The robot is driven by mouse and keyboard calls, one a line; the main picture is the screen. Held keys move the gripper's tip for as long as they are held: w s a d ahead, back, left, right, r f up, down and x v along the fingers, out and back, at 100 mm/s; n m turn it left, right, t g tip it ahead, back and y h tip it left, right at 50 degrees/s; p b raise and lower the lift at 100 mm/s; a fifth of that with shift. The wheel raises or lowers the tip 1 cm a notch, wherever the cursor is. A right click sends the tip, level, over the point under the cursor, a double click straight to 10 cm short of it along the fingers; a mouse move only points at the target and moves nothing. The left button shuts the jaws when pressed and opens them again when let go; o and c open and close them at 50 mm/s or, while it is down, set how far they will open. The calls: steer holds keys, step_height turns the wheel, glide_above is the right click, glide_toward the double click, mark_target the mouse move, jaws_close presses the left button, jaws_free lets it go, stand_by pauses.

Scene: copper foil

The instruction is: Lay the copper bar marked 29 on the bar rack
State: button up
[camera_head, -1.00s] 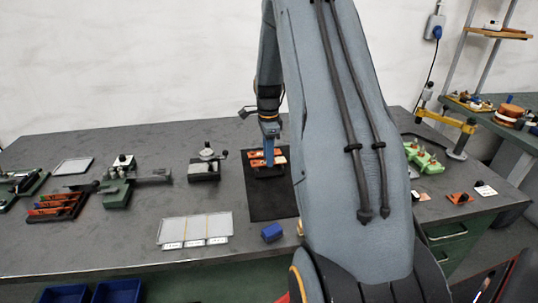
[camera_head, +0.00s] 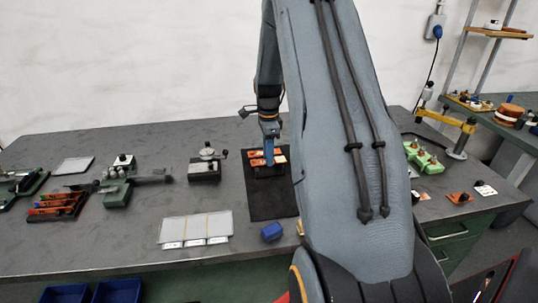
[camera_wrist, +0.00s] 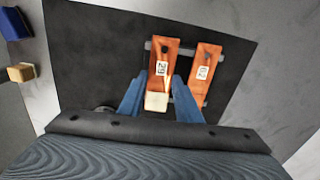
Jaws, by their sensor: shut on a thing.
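The copper bar marked 29 (camera_wrist: 163,63) lies between the two blue fingers of my gripper (camera_wrist: 158,88) in the wrist view, and the gripper is shut on it. The bar is at the bar rack (camera_wrist: 149,45), whose grey crosspieces show past the bars. I cannot tell whether it rests fully on the rack. A second copper bar (camera_wrist: 205,72), with a marked label, lies beside it to the right, a gap apart. In the head view my gripper (camera_head: 269,158) is over the rack (camera_head: 270,172) on the dark mat.
The rack stands on a black mat (camera_head: 268,203). A clamp device (camera_head: 205,168) stands to the left, and a tray with orange bars (camera_head: 57,206) is farther left. Green fixtures (camera_head: 424,160) are at the right.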

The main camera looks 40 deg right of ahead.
steer(key=shift+f, duration=0.5)
stand_by(0.8)
steer(key=o, duration=0.9)
steer(key=shift+r, duration=0.1)
steer(key=shift+r+p, duration=0.65)
steer(key=shift+r, duration=0.75)
steer(key=o, duration=0.6)
steer(key=shift+c, duration=0.2)
